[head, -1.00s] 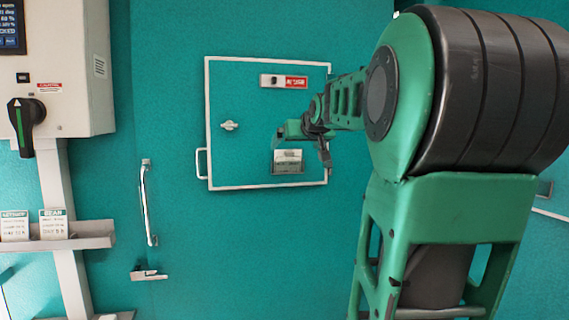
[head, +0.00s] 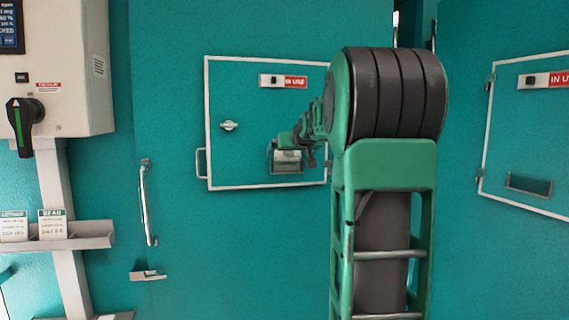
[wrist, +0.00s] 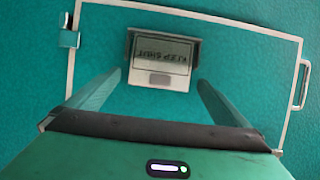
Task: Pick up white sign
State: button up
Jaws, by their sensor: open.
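The white sign (head: 286,156) stands in a dark holder (head: 286,170) on the framed teal hatch. In the wrist view the white sign (wrist: 162,62) appears upside down, with text that reads like KEEP SHUT, in its holder (wrist: 150,78). My gripper (wrist: 160,80) is open and empty, its two fingers apart to either side of the sign in the picture. I cannot tell how much depth lies between fingertips and sign. In the head view my gripper (head: 292,150) is in front of the hatch at the sign, partly covered by my own arm.
The hatch has a pale frame, a handle (head: 201,163), a latch (head: 229,125) and a red label (head: 296,82). A second hatch at right carries an empty holder (head: 529,185). At left, a shelf (head: 90,241) holds two cards below a control box (head: 70,75).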

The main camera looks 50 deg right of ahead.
jog(key=c, duration=1.1)
jog(key=shift+r, duration=0.1)
jog(key=shift+r, duration=0.5)
jog(key=s+a+r, duration=0.1)
jog(key=s+r, duration=0.2)
jog(key=s+a+r, duration=0.1)
jog(key=s+r, duration=0.2)
jog(key=s, duration=0.1)
jog(key=s+a+r, duration=0.1)
jog(key=s+r, duration=0.2)
jog(key=s, duration=0.1)
jog(key=shift+a+r, duration=0.2)
jog(key=shift+r, duration=0.2)
